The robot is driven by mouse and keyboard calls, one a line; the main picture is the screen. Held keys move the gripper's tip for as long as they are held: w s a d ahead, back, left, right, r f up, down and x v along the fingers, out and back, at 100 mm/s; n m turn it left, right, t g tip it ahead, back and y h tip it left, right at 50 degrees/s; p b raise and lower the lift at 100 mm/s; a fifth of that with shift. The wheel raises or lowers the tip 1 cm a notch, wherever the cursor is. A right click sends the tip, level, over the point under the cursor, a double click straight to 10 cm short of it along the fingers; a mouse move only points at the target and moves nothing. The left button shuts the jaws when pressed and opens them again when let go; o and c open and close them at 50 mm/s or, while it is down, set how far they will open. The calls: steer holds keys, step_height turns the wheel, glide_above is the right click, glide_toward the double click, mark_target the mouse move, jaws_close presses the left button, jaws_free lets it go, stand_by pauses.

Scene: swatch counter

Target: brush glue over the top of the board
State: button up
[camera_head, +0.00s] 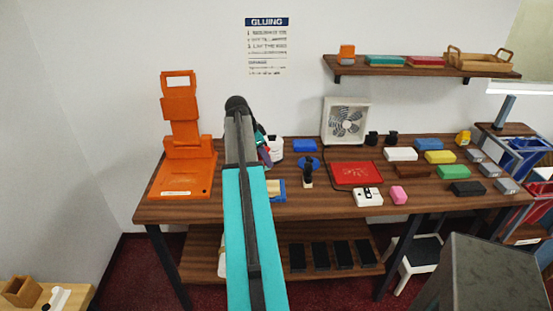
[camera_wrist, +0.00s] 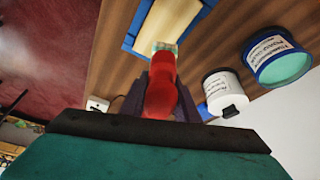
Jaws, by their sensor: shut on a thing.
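The board (camera_wrist: 168,18) is pale wood and lies in a blue frame (camera_wrist: 131,22) on the counter. In the head view the board (camera_head: 273,189) is partly hidden behind my arm. My gripper (camera_wrist: 160,98) is shut on a brush with a red handle (camera_wrist: 160,92). The pale bristles (camera_wrist: 163,47) point at the near end of the board; I cannot tell whether they touch it. A white labelled pot (camera_wrist: 222,88) with a dark clip stands right of the brush. A larger pot with a teal face (camera_wrist: 284,66) stands beyond it.
An orange stand (camera_head: 181,145) is at the counter's left. A fan (camera_head: 346,121), a red panel (camera_head: 357,173), a white box (camera_head: 368,197) and several coloured blocks lie to the right. A dark upright tool (camera_head: 308,173) stands close to the board's right.

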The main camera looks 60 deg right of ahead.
steer(key=shift+m, duration=0.9)
steer(key=s+d, duration=0.2)
steer(key=s, duration=0.1)
steer(key=s+d, duration=0.1)
steer(key=shift+s+r, duration=0.1)
steer(key=shift+s, duration=0.05)
